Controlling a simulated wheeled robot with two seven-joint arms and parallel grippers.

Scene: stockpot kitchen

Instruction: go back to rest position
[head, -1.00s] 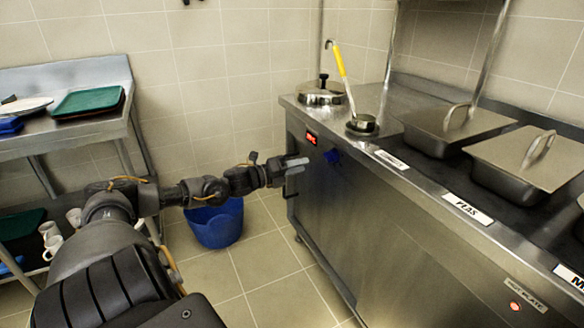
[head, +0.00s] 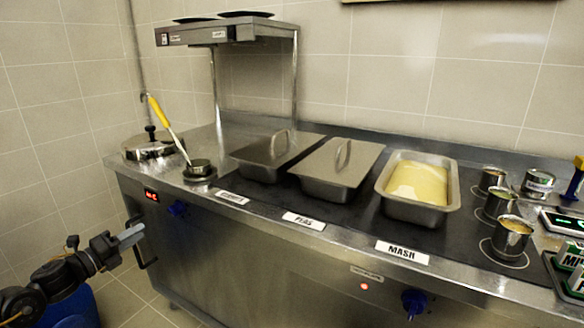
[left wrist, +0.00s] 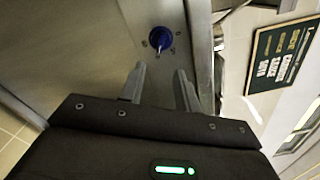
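My left gripper (head: 133,236) reaches in from the lower left of the head view, in front of the steel counter's front face. The left wrist view shows its two fingers (left wrist: 160,88) apart with nothing between them. Beyond the fingers is a blue knob (left wrist: 160,38) on the counter front; the gripper does not hold it. The same knob shows in the head view (head: 177,208). My right gripper is not in either view.
The steel counter (head: 240,245) carries a lidded pot (head: 150,148), a yellow-handled ladle (head: 160,112), two lidded pans, an open pan of mash (head: 417,184) and several small cans. A blue bucket (head: 75,310) stands on the floor at lower left. A shelf (head: 228,32) rises behind.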

